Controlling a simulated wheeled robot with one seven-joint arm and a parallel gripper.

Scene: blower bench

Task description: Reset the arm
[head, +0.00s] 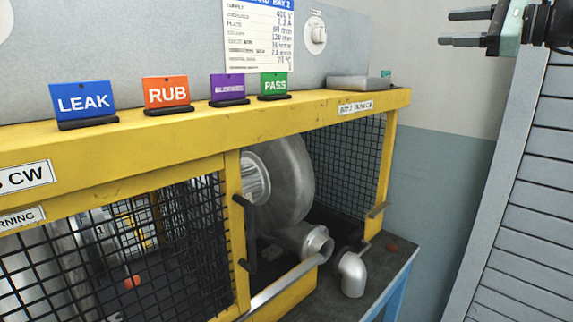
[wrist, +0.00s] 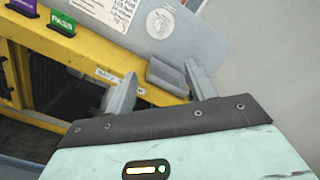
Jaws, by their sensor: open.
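My gripper (head: 463,28) is at the top right of the head view, its two fingers spread apart with nothing between them. It is in the air to the right of the yellow bench frame (head: 345,118), in front of the pale wall. In the wrist view my gripper (wrist: 160,90) also shows both fingers apart and empty. Beyond them are a grey flat block (wrist: 168,75) and the yellow frame's top. The same grey block (head: 358,83) lies on the frame's right end in the head view.
Signs reading LEAK (head: 83,100), RUB (head: 166,92) and PASS (head: 274,84), plus a purple one (head: 227,87), stand on the frame. Below are a blower (head: 285,185), a metal elbow (head: 352,275) and mesh panels (head: 345,150). A grey slatted surface (head: 520,200) is at right.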

